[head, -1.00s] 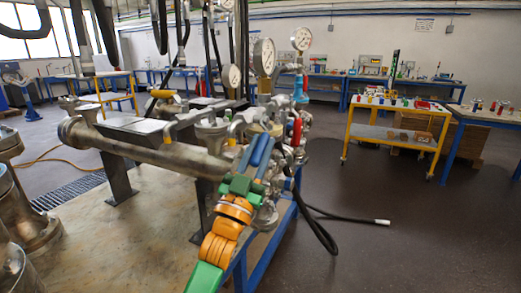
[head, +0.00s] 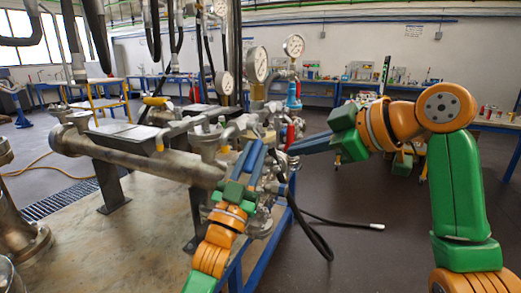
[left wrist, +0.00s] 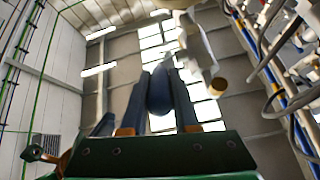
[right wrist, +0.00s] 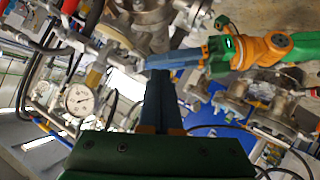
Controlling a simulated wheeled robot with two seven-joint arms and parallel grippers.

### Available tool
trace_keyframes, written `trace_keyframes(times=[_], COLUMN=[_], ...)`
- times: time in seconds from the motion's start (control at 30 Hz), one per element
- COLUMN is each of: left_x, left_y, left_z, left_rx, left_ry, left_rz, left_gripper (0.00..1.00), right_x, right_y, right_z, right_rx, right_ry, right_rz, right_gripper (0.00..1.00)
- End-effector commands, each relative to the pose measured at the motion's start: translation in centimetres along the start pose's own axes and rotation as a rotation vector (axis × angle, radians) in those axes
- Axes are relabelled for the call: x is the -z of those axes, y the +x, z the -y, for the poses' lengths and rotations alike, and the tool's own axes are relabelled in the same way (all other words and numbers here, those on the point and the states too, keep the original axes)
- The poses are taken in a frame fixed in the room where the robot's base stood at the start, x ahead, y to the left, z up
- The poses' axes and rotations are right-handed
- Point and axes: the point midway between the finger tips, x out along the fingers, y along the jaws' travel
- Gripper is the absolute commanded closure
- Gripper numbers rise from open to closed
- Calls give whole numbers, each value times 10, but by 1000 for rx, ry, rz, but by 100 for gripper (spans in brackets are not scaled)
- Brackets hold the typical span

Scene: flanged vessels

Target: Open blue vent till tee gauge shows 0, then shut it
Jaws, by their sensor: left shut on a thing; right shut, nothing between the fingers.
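My left gripper (head: 253,158) is at the near end of the pipework. In the left wrist view its fingers (left wrist: 160,95) are shut on a rounded blue handle (left wrist: 158,92). The handle's own valve is hard to make out in the head view. My right gripper (head: 292,150) is shut and empty, pointing left toward the fittings beside the left gripper. In the right wrist view its fingers (right wrist: 158,100) are together near the left gripper's fingers (right wrist: 176,60). Several dial gauges stand above the pipework, including a tall one (head: 294,45); their needles are too small to read.
A red handle (head: 291,135) is close to my right fingertips. A yellow handle (head: 157,101) sits further left on the pipework. A black hose (head: 325,240) hangs to the floor. Benches line the back wall. Floor at the front right is clear apart from my arm.

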Motion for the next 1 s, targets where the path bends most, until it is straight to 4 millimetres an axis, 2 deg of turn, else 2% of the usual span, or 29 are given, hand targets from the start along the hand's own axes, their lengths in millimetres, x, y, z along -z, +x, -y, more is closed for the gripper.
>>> trace_keyframes(times=[0.03, 0.1, 0.2, 0.27, 0.37, 0.73, 0.83, 1.0], left_x=[1, 1, 2, 2, 2, 2, 2, 2], left_y=[0, 0, 0, 0, 0, 0, 0, 1], left_z=[0, 0, 0, 0, 0, 0, 0, 0], left_rx=[1, 1, 1, 1, 0, 1, 1, 1], left_ry=[0, 0, 0, 0, 0, 0, 0, 0], left_rz=[-3, -4, -4, -5, -5, -5, -5, -5], left_gripper=[100, 100, 100, 100, 100, 100, 100, 100], right_x=[23, 42, 54, 56, 56, 57, 44, 33], right_y=[-21, -41, -53, -50, -33, 48, 59, 71], right_z=[6, 16, 23, 25, 26, 27, 23, 20], right_rx=[1, 8, 14, 17, 19, 19, 16, 15], right_ry=[-86, -176, -240, -250, -248, -244, -242, -242], right_rz=[-15, -24, -27, -27, -26, -24, -25, -26], right_gripper=[100, 100, 100, 100, 100, 100, 100, 100])
